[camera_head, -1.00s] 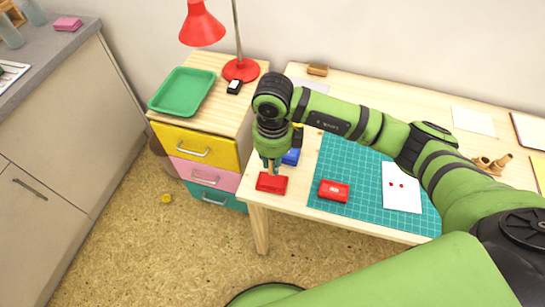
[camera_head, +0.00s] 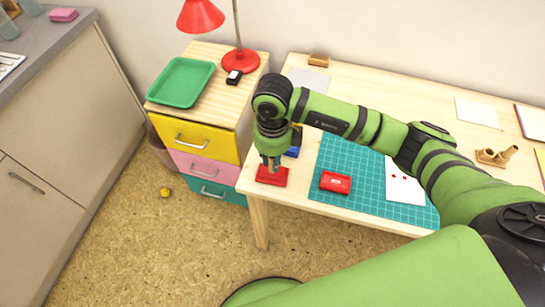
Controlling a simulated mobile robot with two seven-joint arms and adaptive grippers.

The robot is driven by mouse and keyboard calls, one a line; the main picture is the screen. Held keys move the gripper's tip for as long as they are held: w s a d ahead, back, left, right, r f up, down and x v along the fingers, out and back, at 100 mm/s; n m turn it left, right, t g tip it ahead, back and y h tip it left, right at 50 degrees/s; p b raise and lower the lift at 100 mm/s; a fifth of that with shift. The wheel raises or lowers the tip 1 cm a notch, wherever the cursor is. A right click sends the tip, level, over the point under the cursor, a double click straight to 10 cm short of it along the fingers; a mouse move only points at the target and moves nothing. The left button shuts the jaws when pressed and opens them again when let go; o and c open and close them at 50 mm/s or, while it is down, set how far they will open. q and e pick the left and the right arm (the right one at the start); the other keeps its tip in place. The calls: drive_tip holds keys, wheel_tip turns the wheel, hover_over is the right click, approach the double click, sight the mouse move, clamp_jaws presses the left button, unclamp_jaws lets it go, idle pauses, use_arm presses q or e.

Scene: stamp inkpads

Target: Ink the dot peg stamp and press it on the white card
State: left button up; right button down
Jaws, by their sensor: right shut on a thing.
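My right gripper (camera_head: 270,163) is shut on a wooden peg stamp (camera_head: 271,168), little of which shows between the fingers. It points down over a red inkpad (camera_head: 273,178) near the table's left front corner. The stamp's lower end is at the pad; I cannot tell whether it touches. My left gripper is out of view.
A red labelled case (camera_head: 335,182) lies on the mat. A wooden holder (camera_head: 494,157) stands at the right. The drawer unit with a green tray (camera_head: 180,82) and red lamp (camera_head: 240,62) adjoins the table's left side.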

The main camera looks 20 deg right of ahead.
drive_tip(key=shift+f+b, duration=0.6)
drive_tip(key=shift+b, duration=0.1)
idle(1.7)
drive_tip(key=shift+r, duration=0.1)
drive_tip(key=shift+r+p, duration=0.35)
drive_tip(key=shift+r, duration=0.2)
drive_tip(key=shift+r+p, duration=1.75)
drive_tip(key=shift+r, duration=1.05)
